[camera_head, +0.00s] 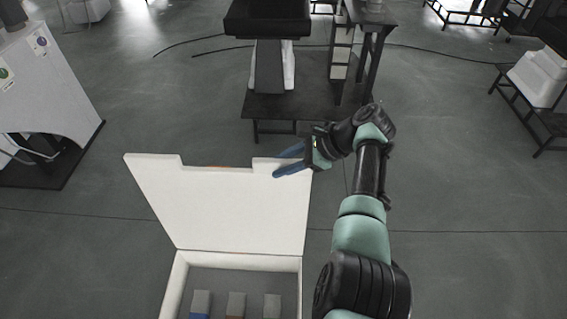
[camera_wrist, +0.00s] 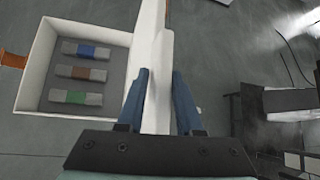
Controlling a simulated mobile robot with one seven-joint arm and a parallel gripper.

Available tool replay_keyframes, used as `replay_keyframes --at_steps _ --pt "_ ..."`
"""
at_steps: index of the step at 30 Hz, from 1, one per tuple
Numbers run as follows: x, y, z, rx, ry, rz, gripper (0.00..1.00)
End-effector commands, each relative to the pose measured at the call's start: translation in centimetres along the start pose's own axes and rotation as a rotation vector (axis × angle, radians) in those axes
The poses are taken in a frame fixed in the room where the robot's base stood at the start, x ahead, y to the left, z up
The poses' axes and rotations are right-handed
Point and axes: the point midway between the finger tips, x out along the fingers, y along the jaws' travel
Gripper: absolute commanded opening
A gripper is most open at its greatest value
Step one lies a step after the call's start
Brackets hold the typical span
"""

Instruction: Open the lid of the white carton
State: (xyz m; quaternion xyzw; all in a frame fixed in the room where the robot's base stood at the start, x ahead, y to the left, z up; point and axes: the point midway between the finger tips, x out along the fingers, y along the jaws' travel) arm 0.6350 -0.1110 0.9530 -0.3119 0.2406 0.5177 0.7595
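The white carton (camera_head: 174,287) stands at the bottom of the head view, and it also shows at upper left in the wrist view (camera_wrist: 32,82). Its lid (camera_head: 222,210) is raised and stands open, hinged at the carton's far edge. In the wrist view the lid (camera_wrist: 158,110) shows nearly edge-on. My gripper (camera_head: 288,161) is at the lid's upper right corner, with one blue finger in front and the other behind its edge. In the wrist view the spread fingers (camera_wrist: 160,95) straddle the lid; whether both touch it is unclear.
Inside the carton lie a grey-and-blue block (camera_wrist: 87,51), a grey-and-brown block (camera_wrist: 84,73) and a grey-and-green block (camera_wrist: 76,97). A dark table (camera_head: 290,104) stands beyond the lid, and a white machine (camera_head: 48,85) stands at left. Floor right of my arm is clear.

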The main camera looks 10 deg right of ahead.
Motion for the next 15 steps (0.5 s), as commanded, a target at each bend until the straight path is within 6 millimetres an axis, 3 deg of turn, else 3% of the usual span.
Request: replay_keyframes --at_steps 1,3,11,15 --pt "0.1 0.1 -0.3 0.001 0.006 0.001 0.43" --pt "0.1 0.1 -0.2 0.001 0.005 0.002 0.53" --pt "0.0 0.1 -0.1 0.002 0.002 0.002 0.53" --pt "-0.9 0.0 -0.1 0.002 0.002 0.000 0.53"
